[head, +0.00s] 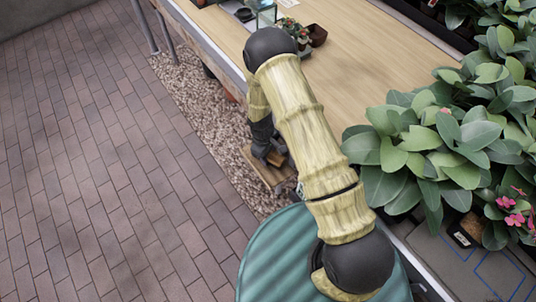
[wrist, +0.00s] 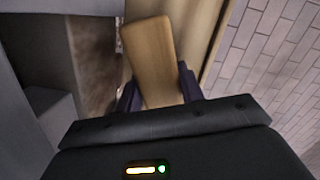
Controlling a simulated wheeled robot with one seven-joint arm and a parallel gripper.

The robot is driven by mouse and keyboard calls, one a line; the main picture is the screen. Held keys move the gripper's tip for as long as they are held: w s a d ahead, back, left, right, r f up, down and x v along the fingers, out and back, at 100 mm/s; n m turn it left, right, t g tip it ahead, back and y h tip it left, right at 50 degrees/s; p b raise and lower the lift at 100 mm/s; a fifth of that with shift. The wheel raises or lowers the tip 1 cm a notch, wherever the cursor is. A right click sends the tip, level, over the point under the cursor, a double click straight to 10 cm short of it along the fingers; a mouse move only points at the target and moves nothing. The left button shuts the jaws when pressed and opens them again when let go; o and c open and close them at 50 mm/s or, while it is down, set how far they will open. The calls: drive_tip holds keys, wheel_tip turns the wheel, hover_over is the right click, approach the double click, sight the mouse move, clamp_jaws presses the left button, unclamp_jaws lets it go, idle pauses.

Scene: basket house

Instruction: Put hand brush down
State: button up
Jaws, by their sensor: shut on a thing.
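My gripper (head: 271,152) is low beside the long wooden table, to the left of my arm. In the wrist view my gripper (wrist: 160,90) is shut on the hand brush (wrist: 148,48), whose wooden back shows between the two dark fingers. Its bristles cannot be made out. In the head view the hand brush (head: 276,158) is a small brown patch, mostly hidden by the gripper. A light wooden surface (head: 262,168) lies just under the gripper. I cannot tell whether the brush touches it.
The wooden table top (head: 370,75) holds a small potted plant (head: 292,28), a brown pot (head: 317,35) and a glass lantern (head: 264,12) at its far end. Leafy plants (head: 430,150) crowd the right. A gravel strip (head: 200,105) and open brick paving (head: 90,150) lie left.

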drive_tip(key=shift+f, duration=0.2)
drive_tip(key=o, duration=1.2)
drive_tip(key=shift+r, duration=0.15)
wheel_tip(320, 180, up, 12)
drive_tip(key=a, duration=0.1)
drive_tip(key=shift+w+a, duration=0.25)
drive_tip(key=shift+w, duration=0.15)
